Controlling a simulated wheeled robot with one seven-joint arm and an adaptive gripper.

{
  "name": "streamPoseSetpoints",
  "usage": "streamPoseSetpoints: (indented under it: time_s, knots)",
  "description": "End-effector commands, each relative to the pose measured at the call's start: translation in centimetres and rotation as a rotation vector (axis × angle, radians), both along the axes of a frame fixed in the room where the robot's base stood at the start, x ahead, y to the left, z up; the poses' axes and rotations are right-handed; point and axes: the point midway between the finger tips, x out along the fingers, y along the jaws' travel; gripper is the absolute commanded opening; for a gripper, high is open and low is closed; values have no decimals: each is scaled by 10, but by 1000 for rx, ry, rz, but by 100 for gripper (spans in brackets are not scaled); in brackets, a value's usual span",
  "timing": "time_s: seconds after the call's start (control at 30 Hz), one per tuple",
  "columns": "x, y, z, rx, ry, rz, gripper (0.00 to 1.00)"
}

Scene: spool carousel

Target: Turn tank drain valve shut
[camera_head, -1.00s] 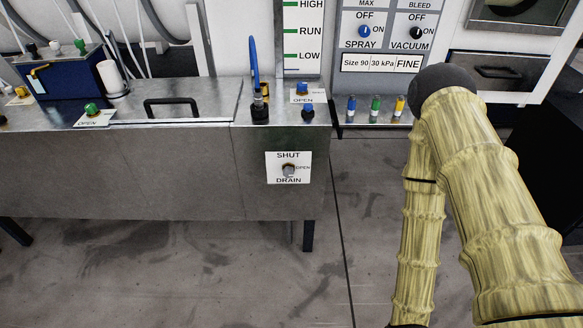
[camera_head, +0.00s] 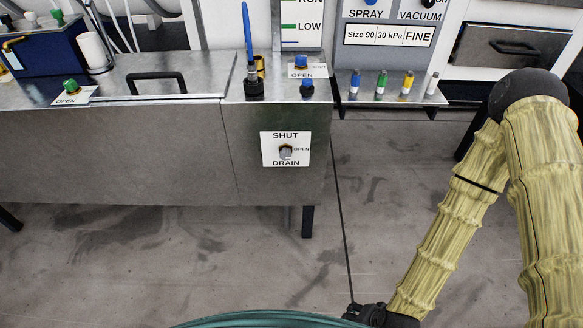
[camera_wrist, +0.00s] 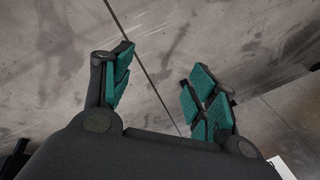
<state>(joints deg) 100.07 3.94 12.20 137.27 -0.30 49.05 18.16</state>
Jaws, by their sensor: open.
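The drain valve (camera_head: 286,152) is a small grey knob on a white label plate (camera_head: 270,150) on the front face of the metal tank (camera_head: 120,150). The plate reads SHUT above the knob, OPEN to its right and DRAIN below. The knob's exact angle is too small to tell. My gripper (camera_wrist: 160,88) shows in the wrist view with its teal-padded fingers spread wide and nothing between them. Bare floor lies behind them. In the head view my arm comes down at the right, and the gripper's fingers cannot be made out there.
Above the drain plate, the tank top bears a blue-handled fitting (camera_head: 249,65) and a blue knob (camera_head: 307,88). A narrow shelf (camera_head: 392,96) with several small coloured bottles juts out to the right. The concrete floor (camera_head: 180,265) before the tank is clear.

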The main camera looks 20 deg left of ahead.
Motion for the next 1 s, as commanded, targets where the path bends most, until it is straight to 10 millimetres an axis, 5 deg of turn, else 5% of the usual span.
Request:
streamPoseSetpoints:
  time_s: [0.03, 0.13, 0.43, 0.7, 1.0]
  knots:
    - [14, 22, -20, 53, -28, -58, 58]
    - [42, 65, -28, 168, -75, -189, 58]
    - [124, 179, -22, 560, -164, -578, 58]
    - [195, 253, 17, 971, -166, -917, 58]
    - [262, 296, 85, 1473, -76, -1252, 58]
